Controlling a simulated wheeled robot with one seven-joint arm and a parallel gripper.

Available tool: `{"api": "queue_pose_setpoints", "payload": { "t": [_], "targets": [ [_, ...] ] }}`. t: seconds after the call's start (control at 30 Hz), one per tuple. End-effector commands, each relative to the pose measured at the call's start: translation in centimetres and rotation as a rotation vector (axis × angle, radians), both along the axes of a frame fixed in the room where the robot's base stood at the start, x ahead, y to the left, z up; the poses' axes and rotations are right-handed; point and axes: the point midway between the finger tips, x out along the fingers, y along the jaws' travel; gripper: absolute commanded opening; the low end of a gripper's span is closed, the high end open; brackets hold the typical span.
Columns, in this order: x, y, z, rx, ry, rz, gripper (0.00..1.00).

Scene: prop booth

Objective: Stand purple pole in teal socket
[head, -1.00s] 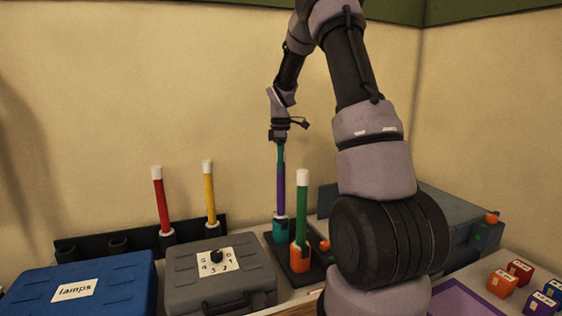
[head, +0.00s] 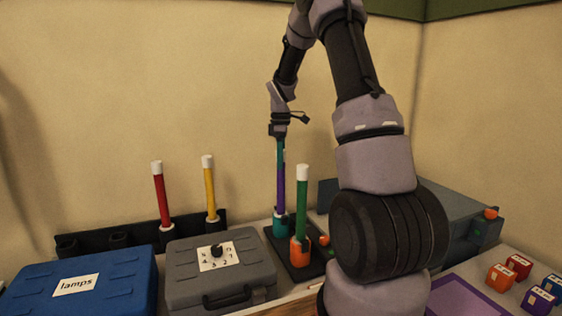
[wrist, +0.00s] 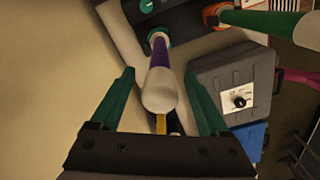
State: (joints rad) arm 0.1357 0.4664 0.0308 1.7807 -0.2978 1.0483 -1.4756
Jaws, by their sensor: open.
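The purple pole (head: 281,190) stands upright in the teal socket (head: 280,223) on a dark base plate (head: 312,266). In the wrist view the pole (wrist: 160,58), with its white end nearest the camera, runs down into the teal socket (wrist: 155,38). My gripper (head: 281,155) is above the socket, around the pole's upper part. In the wrist view its green fingers (wrist: 160,76) are spread on either side of the pole, with gaps visible. In the head view the fingers hide the pole's top.
A green pole (head: 302,210) stands in an orange socket (head: 300,252) close in front. Red (head: 160,196) and yellow (head: 210,190) poles stand in a black rack (head: 120,238). A grey case (head: 190,270) and blue case (head: 110,285) lie before it. Several small cubes (head: 519,266) are at right.

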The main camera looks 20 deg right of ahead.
Motion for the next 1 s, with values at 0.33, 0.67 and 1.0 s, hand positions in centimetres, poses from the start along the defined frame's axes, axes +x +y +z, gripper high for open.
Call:
{"api": "queue_pose_setpoints", "payload": {
  "t": [0.33,0.67,1.0],
  "targets": [
    [0.1,0.0,6.8,-0.001,-0.006,0.000,0.79],
    [0.0,0.0,10.0,0.000,-0.002,0.000,0.79],
    [0.0,0.0,10.1,-0.001,-0.002,0.000,0.79]
  ]
}}
